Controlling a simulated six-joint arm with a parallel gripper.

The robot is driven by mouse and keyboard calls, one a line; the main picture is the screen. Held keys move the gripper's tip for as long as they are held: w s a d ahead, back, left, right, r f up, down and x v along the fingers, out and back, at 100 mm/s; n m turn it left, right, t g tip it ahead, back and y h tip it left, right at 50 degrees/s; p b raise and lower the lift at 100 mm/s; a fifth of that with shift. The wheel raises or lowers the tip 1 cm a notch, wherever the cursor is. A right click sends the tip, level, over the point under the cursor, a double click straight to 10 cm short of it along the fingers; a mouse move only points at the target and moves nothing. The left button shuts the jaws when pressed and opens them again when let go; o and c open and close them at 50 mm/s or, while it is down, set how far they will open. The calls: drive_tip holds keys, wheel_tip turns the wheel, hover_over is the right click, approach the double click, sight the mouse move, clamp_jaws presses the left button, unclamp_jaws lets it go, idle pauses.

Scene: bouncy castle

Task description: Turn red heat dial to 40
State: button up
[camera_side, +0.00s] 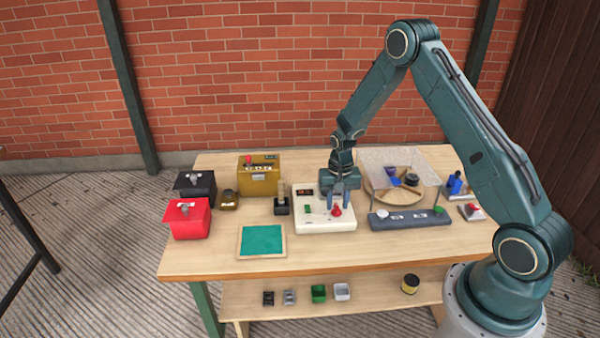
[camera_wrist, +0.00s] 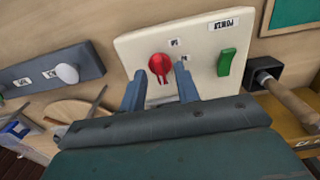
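The red dial (camera_side: 336,211) sits on the sloped top of a cream control box (camera_side: 318,224) on the table. In the wrist view the red dial (camera_wrist: 160,66) shows a pointed knob, and a small label lies beside it. My gripper (camera_side: 338,197) points down at the box, close to the dial. In the wrist view my gripper (camera_wrist: 160,82) is open, its two blue-grey fingers apart with the dial just beyond and between their tips. I cannot tell whether a finger touches the dial. The number on the dial cannot be read.
A green switch (camera_wrist: 227,62) is on the same box. A black block with a handle (camera_side: 282,206) stands left of it. A grey panel (camera_side: 408,220) and clear-covered bowl are to the right. Red (camera_side: 186,218) and black boxes stand at far left.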

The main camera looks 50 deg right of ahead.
drive_tip(key=shift+f, duration=0.35)
clamp_jaws()
